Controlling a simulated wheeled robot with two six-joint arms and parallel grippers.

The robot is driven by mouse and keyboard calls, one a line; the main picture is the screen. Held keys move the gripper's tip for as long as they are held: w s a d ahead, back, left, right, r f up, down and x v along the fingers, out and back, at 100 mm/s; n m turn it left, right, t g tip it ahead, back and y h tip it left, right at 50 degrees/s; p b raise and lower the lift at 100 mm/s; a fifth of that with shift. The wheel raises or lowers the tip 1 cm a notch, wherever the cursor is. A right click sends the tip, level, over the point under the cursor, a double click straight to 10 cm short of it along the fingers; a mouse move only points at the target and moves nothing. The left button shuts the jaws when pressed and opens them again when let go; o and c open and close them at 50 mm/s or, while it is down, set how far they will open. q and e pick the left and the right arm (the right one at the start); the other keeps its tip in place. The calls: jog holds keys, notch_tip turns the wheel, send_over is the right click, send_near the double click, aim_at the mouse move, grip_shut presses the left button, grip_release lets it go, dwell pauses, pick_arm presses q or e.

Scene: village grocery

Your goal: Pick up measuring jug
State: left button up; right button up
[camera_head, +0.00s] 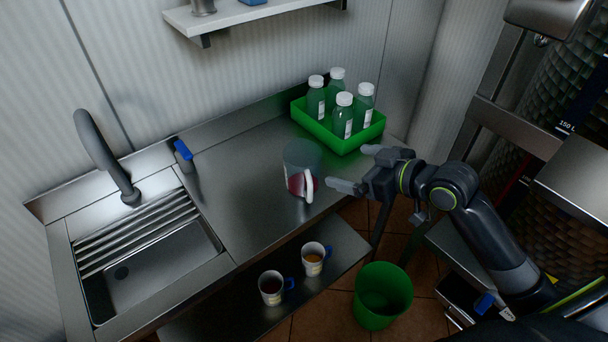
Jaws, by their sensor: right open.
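The measuring jug (302,160) stands upright on the steel counter, near its front edge. It looks clear and grey, with something red in its lower part and a pale handle (309,187) facing the front. My right gripper (352,168) comes in from the right and is open and empty. Its two fingers point left toward the jug, with the nearer fingertip just right of the handle. I cannot tell whether that fingertip touches the jug. My left gripper is not in view.
A green crate (325,133) with several capped bottles stands behind the jug. A sink (150,268) and tap (104,155) are at left. Two mugs, one (271,288) left and one (314,260) right, stand on the lower shelf. A green bin (382,297) is on the floor.

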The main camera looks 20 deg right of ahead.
jog(key=p, duration=0.1)
send_near(290, 153)
jog(key=shift+p+x, duration=0.7)
jog(key=shift+x, duration=1.5)
jog(key=shift+f, duration=0.1)
jog(key=shift+s, duration=0.1)
jog(key=shift+c, duration=0.3)
jog(key=c, duration=1.2)
